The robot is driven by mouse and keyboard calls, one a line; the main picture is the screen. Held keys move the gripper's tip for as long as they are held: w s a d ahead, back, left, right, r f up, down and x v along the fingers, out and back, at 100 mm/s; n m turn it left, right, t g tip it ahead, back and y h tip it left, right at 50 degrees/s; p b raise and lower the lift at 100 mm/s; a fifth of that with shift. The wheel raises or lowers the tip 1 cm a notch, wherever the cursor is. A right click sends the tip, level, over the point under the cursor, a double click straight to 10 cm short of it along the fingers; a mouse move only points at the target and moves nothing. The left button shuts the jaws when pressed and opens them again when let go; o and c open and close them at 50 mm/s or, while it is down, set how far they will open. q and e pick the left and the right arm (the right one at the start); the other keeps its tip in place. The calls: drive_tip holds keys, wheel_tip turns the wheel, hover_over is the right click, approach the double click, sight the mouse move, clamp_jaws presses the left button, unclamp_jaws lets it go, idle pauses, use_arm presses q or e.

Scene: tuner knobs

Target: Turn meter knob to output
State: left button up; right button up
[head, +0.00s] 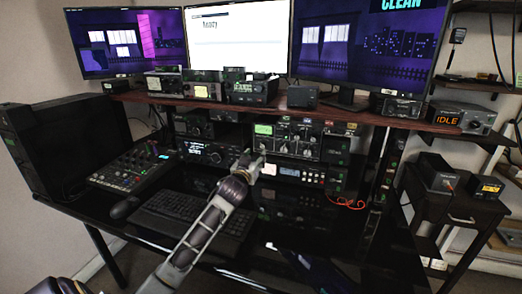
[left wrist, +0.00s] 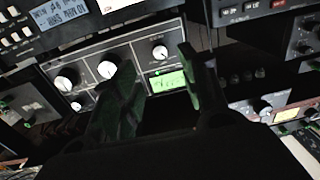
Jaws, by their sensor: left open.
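The tuner unit (head: 300,140) stands on the desk under the shelf, with a lit green display (head: 263,129) and several knobs. In the left wrist view it appears turned over, with the green display (left wrist: 167,85), a small knob (left wrist: 160,53) beside it and two larger white-faced knobs (left wrist: 107,69) (left wrist: 65,80). The labels are too small to read, so which is the meter knob I cannot confirm. My left gripper (head: 250,163) is just in front of the tuner's lower left; its open fingers (left wrist: 160,70) frame the display and small knob, with no clear contact.
A shelf (head: 150,99) with small radios runs above the tuner, under three monitors. Another unit with a lit display (head: 290,172) sits below it. A keyboard (head: 165,208) and a mixer (head: 135,168) lie to the left. A red cable (head: 347,204) lies at right.

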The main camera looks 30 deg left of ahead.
sight(262, 146)
use_arm(q)
drive_tip(key=x, duration=0.5)
drive_tip(key=shift+w+b, duration=0.15)
drive_tip(key=shift+b, duration=0.2)
drive_tip(key=shift+x, duration=0.95)
drive_tip(key=shift+w+a+f, duration=0.1)
drive_tip(key=shift+w+a, duration=0.05)
drive_tip(key=shift+w, duration=0.4)
use_arm(e)
drive_tip(key=shift+w+a+r, duration=0.1)
drive_tip(key=shift+w+r, duration=0.05)
drive_tip(key=shift+r, duration=0.35)
drive_tip(key=shift+w+a+r, duration=0.1)
drive_tip(key=shift+r, duration=0.35)
use_arm(q)
drive_tip(key=shift+c, duration=0.4)
use_arm(e)
drive_tip(key=shift+s+f, duration=0.1)
use_arm(q)
clamp_jaws()
